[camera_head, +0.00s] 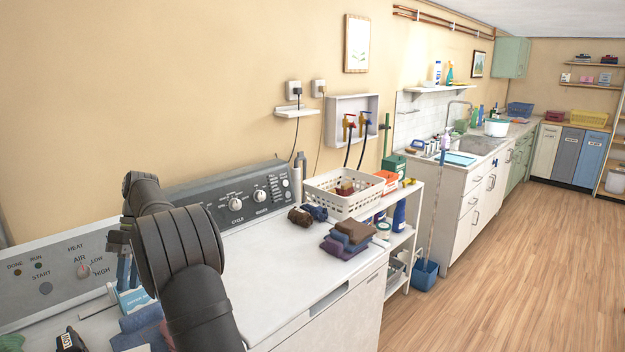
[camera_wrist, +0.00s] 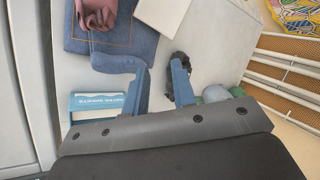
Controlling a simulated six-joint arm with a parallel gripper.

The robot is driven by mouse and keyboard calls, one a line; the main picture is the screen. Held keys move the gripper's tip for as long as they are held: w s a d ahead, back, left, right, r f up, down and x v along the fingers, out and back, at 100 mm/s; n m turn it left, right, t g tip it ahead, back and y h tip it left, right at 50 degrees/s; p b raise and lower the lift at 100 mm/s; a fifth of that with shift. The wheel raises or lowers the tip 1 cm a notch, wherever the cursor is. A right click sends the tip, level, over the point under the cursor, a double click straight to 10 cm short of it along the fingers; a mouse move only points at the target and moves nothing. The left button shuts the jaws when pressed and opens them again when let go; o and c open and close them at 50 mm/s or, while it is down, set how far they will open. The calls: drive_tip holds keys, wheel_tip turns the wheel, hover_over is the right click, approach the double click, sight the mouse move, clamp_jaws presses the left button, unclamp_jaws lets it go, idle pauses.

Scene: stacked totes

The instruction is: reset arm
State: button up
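My gripper (camera_wrist: 160,72) shows in the wrist view with its two blue fingers apart and nothing clearly held between them. A small dark item (camera_wrist: 180,62) lies beyond the right fingertip; I cannot tell whether they touch. In the head view my dark arm bends over the left machine, and the gripper is mostly hidden behind it. A light-blue and white box (camera_wrist: 97,104) lies left of the fingers in the wrist view; it also shows beside my arm in the head view (camera_head: 133,300).
Folded denim (camera_wrist: 105,50) with a pinkish cloth (camera_wrist: 98,12) lies on the white top. The washer (camera_head: 290,260) holds folded cloths (camera_head: 347,238) and dark rolled socks (camera_head: 300,217). A white basket (camera_head: 335,205) stands behind. Open wooden floor (camera_head: 500,270) lies to the right.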

drive_tip(key=s+d+r+m+y, duration=0.2)
drive_tip(key=s+d+m+y, duration=0.45)
drive_tip(key=s+m, duration=0.2)
drive_tip(key=shift+y, duration=0.35)
drive_tip(key=f, duration=0.6)
drive_tip(key=a+f, duration=0.1)
drive_tip(key=f, duration=0.3)
drive_tip(key=shift+s+f, duration=0.1)
drive_tip(key=shift+s, duration=0.1)
drive_tip(key=v, duration=0.8)
drive_tip(key=shift+d+r, duration=0.15)
drive_tip(key=shift+r, duration=0.1)
drive_tip(key=shift+w+d+r, duration=0.15)
drive_tip(key=shift+d+r, duration=0.05)
drive_tip(key=shift+r, duration=0.75)
drive_tip(key=shift+w+d+r, duration=0.15)
drive_tip(key=shift+r, duration=0.75)
drive_tip(key=shift+w+d+r, duration=0.15)
drive_tip(key=shift+d+r, duration=0.05)
drive_tip(key=shift+r, duration=0.75)
